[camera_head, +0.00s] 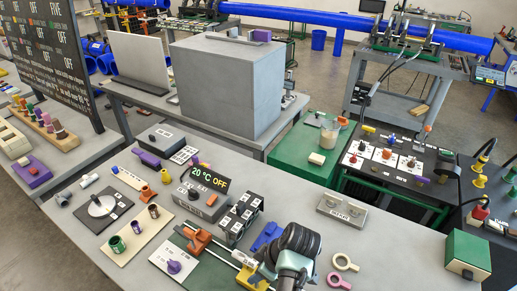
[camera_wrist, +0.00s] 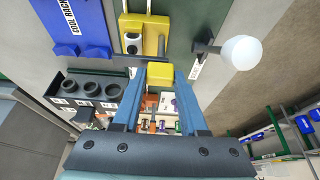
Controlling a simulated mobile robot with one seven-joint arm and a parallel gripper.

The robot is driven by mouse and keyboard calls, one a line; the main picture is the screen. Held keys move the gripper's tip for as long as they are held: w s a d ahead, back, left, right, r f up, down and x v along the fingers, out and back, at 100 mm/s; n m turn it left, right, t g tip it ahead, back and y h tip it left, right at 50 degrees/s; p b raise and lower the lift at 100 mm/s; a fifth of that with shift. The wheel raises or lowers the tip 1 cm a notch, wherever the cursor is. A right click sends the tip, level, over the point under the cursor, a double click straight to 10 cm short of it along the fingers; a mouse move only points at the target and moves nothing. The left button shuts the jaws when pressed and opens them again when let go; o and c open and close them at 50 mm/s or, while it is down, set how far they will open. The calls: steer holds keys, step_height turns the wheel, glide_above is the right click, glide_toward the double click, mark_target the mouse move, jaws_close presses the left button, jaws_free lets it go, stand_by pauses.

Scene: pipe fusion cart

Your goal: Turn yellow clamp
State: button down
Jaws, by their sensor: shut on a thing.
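The yellow clamp (camera_wrist: 153,36) stands on a dark green base (camera_wrist: 180,20) and shows upright in the wrist view, with a grey-white part in its middle. A yellow block (camera_wrist: 160,74), seemingly its handle, lies between the blue fingers of my gripper (camera_wrist: 160,80), which is shut on it. Whether the block joins the clamp behind the dark bar cannot be told. In the head view the yellow clamp (camera_head: 246,277) shows at the bottom, partly covered by my arm; my fingertips there are mostly hidden.
A blue cool rack (camera_wrist: 70,25) stands left of the clamp, and a white ball knob (camera_wrist: 238,52) on a dark lever to its right. An orange clamp (camera_head: 196,240) sits farther left on the same fixture. A heater box (camera_head: 205,200) reads 20 °C OFF.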

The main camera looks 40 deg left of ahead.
stand_by(0.4)
steer(key=shift+c, duration=2.2)
jaws_free()
steer(key=v, duration=1.3)
steer(key=shift+b, duration=0.45)
steer(key=shift+a, duration=0.1)
